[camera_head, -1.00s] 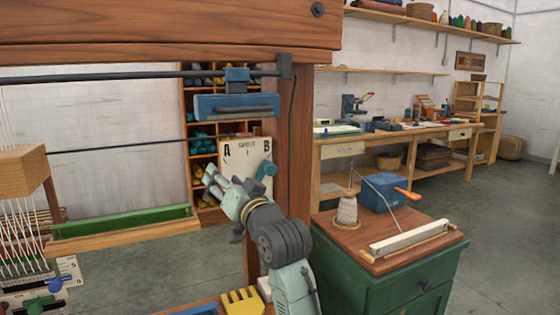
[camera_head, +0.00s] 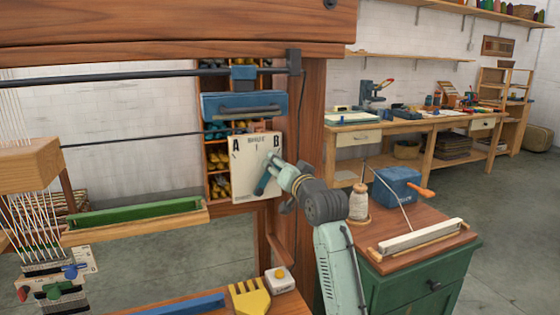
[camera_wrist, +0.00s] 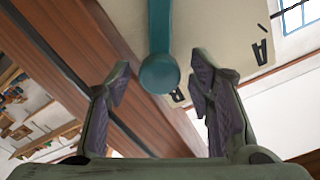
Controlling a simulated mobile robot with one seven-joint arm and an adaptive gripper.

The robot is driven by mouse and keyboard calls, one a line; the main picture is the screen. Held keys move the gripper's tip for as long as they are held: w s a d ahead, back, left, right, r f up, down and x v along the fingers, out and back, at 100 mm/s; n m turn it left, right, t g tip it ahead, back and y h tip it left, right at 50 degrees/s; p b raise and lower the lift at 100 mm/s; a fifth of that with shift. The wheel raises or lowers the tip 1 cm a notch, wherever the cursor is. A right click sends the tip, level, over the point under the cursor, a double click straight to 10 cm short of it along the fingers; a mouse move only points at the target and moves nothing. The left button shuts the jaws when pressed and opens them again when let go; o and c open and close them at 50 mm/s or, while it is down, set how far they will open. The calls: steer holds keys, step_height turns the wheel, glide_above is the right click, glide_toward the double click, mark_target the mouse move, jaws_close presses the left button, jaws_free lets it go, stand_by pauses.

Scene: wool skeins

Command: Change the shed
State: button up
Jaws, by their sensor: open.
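A cream shed panel (camera_head: 247,188) marked A at left and B at right hangs on the loom's right post. Its teal lever (camera_head: 264,182) shows on the B side, partly hidden by my gripper (camera_head: 275,172). In the wrist view, the lever's round knob (camera_wrist: 159,74) is between the two spread fingers of my gripper (camera_wrist: 160,85), with visible gaps on both sides. The letter B shows partly just behind the knob, and A is farther right. My gripper is open and holds nothing.
A blue box-like loom part (camera_head: 243,105) sits just above the panel. The loom's wooden post (camera_head: 310,120) stands close to its right. A green cabinet (camera_head: 420,285) with a thread cone (camera_head: 359,203) and blue box (camera_head: 397,186) is right of my arm. Open floor lies beyond.

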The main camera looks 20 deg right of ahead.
steer(key=shift+w, duration=0.45)
jaws_close()
stand_by(0.4)
